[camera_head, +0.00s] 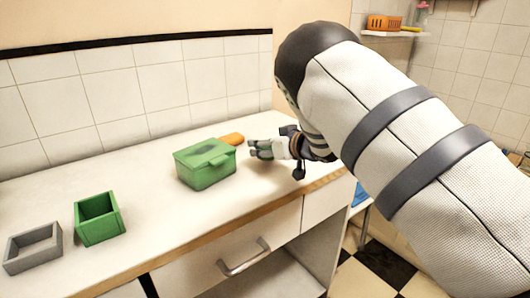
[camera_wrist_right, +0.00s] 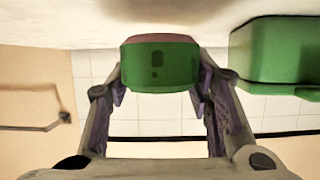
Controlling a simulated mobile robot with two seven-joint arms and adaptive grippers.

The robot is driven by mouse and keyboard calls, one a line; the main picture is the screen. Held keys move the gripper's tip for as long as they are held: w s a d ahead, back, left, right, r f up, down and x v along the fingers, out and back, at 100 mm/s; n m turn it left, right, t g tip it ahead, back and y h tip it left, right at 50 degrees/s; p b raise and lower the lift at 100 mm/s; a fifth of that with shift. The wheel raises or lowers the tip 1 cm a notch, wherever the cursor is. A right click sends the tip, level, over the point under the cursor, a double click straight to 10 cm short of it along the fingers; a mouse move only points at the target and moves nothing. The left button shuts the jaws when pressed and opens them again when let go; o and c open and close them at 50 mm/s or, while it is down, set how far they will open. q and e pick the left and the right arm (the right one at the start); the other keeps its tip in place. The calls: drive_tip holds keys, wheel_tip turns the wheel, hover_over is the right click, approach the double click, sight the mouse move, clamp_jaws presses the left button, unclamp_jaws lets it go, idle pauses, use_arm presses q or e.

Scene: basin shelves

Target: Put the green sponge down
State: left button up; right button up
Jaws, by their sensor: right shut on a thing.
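The green sponge (camera_wrist_right: 160,66), with a pinkish layer along one side and dark spots on its face, sits between the fingers of my right gripper (camera_wrist_right: 162,90) in the right wrist view. The fingers are shut on its two sides. In the head view my right gripper (camera_head: 262,149) is low over the countertop (camera_head: 150,222), just right of a green lidded box. The sponge is mostly hidden by the fingers there. In the wrist view, which is upside down, the sponge is close to the counter surface; I cannot tell whether it touches. My left gripper is not in view.
The green lidded box (camera_head: 206,165) stands left of the gripper, with an orange item (camera_head: 231,139) behind it. A green open box (camera_head: 98,220) and grey open box (camera_head: 33,249) stand at left. The tiled wall (camera_head: 100,100) bounds the back. Bare counter lies between the boxes.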

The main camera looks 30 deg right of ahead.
wheel_tip(320, 180, down, 2)
drive_tip(key=shift+f, duration=0.25)
drive_tip(key=shift+r, duration=0.2)
drive_tip(key=shift+f, duration=0.15)
drive_tip(key=o, duration=0.9)
